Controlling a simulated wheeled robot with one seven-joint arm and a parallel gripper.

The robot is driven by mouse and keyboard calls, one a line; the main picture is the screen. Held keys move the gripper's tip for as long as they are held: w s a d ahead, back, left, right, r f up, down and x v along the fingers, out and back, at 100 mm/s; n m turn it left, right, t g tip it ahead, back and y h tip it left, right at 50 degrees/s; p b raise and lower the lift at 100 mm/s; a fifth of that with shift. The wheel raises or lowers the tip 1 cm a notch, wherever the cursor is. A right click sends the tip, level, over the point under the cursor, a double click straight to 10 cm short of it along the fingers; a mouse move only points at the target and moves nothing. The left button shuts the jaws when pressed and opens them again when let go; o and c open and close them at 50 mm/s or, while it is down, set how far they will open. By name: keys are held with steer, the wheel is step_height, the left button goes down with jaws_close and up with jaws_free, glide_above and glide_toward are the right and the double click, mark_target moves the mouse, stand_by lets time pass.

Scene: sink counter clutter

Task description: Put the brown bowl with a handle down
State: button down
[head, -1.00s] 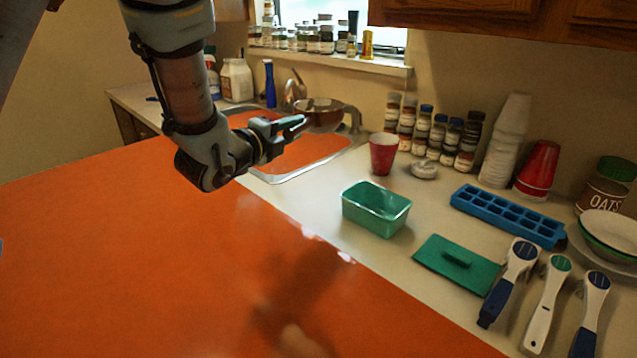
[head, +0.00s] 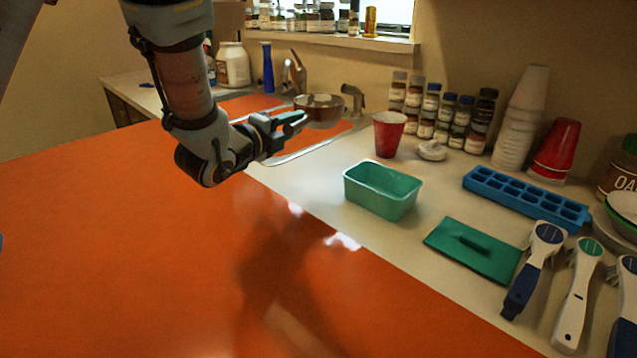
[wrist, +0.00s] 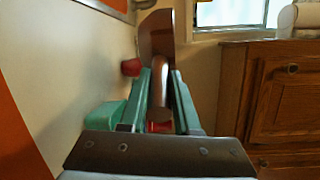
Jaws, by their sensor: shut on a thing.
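The brown bowl with a handle (head: 322,108) is in the head view, over the sink area at the back. In the wrist view its bowl part (wrist: 157,35) lies beyond the fingertips and its handle runs back between the fingers. My gripper (head: 298,121) is shut on the handle, which also shows between the green fingers in the wrist view (wrist: 161,88). The bowl seems held in the air over the sink; I cannot tell whether it touches anything.
The orange surface (head: 120,260) in front is bare.

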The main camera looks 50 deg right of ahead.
step_height(320, 180, down, 12)
steer(key=shift+f, duration=0.5)
stand_by(0.3)
steer(key=shift+f, duration=0.25)
steer(key=c, duration=0.6)
jaws_free()
steer(key=shift+r, duration=0.1)
steer(key=shift+a, duration=0.2)
steer(key=a+b, duration=0.1)
steer(key=a, duration=0.2)
steer(key=s+a+b, duration=0.1)
steer(key=a, duration=0.3)
steer(key=s+a+r+b, duration=0.1)
steer(key=a, duration=0.3)
steer(key=shift+a+r, duration=0.1)
steer(key=shift+a, duration=0.15)
